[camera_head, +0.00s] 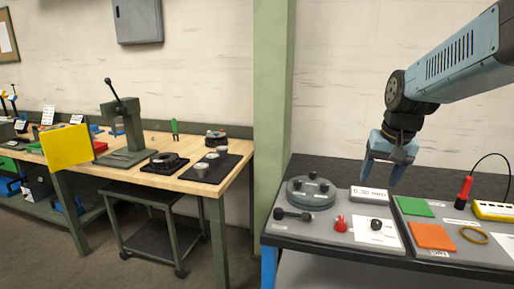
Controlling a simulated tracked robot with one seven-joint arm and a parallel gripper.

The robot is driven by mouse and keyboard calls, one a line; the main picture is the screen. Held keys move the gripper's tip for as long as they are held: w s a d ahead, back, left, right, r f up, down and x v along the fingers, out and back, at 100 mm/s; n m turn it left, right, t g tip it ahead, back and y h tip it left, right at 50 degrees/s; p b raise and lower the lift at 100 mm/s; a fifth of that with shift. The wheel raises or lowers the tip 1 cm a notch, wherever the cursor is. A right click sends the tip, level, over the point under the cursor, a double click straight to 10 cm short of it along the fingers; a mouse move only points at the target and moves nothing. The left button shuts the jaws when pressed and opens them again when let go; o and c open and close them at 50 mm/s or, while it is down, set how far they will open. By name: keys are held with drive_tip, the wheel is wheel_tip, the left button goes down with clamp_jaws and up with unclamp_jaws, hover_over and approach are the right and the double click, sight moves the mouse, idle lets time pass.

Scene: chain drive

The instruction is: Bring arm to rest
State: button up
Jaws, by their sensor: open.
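My arm reaches in from the upper right, and my gripper (383,178) points down above the bench at right. Its two blue fingers are apart, with nothing visible between them. The gripper hangs over the back part of the bench top, above and behind the display block (370,195) that reads about 6.30 mm. It appears clear of the things on the bench.
The dark bench (450,266) holds a round grey fixture (311,192), a dark dumbbell-shaped part (292,214), a red part (340,223), green (415,207) and orange (433,236) pads, a ring (473,235) and a red-handled tool (463,193). A green post (273,120) stands left.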

drive_tip(key=s+a+n+t, duration=0.1)
drive_tip(key=s+a, duration=0.2)
drive_tip(key=s, duration=0.3)
drive_tip(key=s+a+r+n+t, duration=0.1)
drive_tip(key=s+a+n, duration=0.1)
drive_tip(key=s, duration=0.5)
drive_tip(key=shift+a+r+t, duration=0.25)
drive_tip(key=shift+a+t, duration=0.05)
drive_tip(key=shift+a, duration=0.15)
drive_tip(key=shift+c, duration=0.4)
idle(1.1)
